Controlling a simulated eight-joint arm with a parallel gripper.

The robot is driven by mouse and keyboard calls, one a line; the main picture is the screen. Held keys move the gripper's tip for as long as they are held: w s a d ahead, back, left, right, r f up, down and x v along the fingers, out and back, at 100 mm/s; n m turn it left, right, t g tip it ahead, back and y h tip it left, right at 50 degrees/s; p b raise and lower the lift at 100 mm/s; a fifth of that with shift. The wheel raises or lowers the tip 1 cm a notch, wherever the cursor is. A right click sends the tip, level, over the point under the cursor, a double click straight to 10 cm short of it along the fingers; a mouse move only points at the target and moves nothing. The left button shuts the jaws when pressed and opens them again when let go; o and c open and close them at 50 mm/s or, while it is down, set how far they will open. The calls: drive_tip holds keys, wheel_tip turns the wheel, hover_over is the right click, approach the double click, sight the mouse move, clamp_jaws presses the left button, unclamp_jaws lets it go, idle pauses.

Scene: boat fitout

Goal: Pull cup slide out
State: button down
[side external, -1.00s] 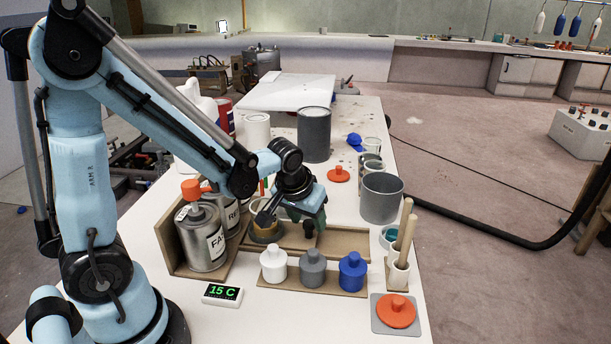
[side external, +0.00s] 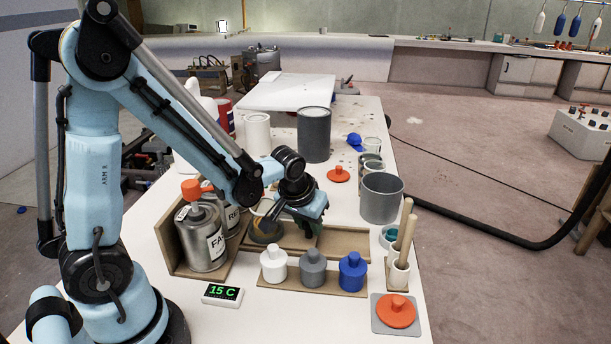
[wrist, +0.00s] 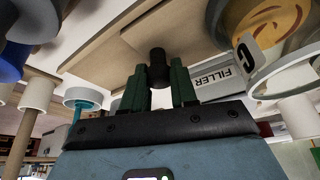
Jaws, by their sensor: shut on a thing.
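The cup slide is a flat tan wooden board (side external: 290,239) in the low frame on the bench, in the side view; its board also shows above the fingers in the wrist view (wrist: 190,35). My gripper (side external: 317,228) is low at the right part of the slide. In the wrist view its green fingers (wrist: 160,85) are shut on a dark round knob (wrist: 158,62) by the board's edge. In the side view my wrist hides the knob. A cup with amber contents (wrist: 268,28) shows at the upper right of the wrist view.
White, grey and blue bottles (side external: 312,268) stand in a row in front of the slide. Metal cans (side external: 204,238) stand to the left. A grey pot (side external: 382,198) and a holder with wooden sticks (side external: 398,272) stand to the right. An orange lid (side external: 397,311) lies at the front right.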

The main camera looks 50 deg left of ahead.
drive_tip(key=shift+w+d, duration=0.1)
drive_tip(key=w+d, duration=0.8)
drive_tip(key=shift+w+d, duration=0.35)
drive_tip(key=shift+w, duration=0.05)
drive_tip(key=c, duration=0.9)
unclamp_jaws()
drive_tip(key=v, duration=1.2)
